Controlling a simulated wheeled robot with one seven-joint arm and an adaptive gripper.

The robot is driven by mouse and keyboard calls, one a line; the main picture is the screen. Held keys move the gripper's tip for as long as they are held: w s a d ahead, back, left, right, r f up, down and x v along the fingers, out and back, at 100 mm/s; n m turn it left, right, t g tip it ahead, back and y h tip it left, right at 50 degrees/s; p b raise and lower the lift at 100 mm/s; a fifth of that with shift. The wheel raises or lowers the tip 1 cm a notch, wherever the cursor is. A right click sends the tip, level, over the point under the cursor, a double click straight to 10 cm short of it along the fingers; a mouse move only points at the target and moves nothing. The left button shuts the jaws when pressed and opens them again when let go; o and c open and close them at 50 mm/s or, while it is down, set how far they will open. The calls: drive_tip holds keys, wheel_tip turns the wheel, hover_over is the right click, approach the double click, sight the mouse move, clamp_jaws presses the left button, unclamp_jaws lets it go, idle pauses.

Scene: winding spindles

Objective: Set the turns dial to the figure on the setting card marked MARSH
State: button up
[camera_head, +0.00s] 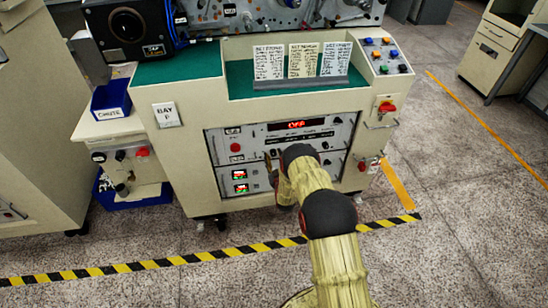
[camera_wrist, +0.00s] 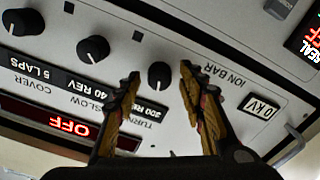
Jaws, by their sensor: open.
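The turns dial (camera_wrist: 160,74), a black round knob with a pale pointer mark, shows upside down in the wrist view. Its small window (camera_wrist: 151,109) seems to read 300 REV, and its TURNS label is partly hidden by a finger. My gripper (camera_wrist: 160,82) is open, with one fingertip on each side of the dial in the picture; I cannot tell whether they touch it. Three setting cards, left (camera_head: 268,62), middle (camera_head: 303,60) and right (camera_head: 335,59), stand on the bench ledge in the head view. Their names and figures are too small to read.
In the wrist view, the slow knob (camera_wrist: 94,48) and cover knob (camera_wrist: 23,22) sit left of the dial. A red display (camera_wrist: 68,126) reads OFF. An ION BAR window (camera_wrist: 261,106) reads 0 KV. A red switch (camera_head: 386,107) is on the cabinet's right side.

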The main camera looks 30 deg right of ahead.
drive_tip(key=v, duration=1.2)
idle(0.5)
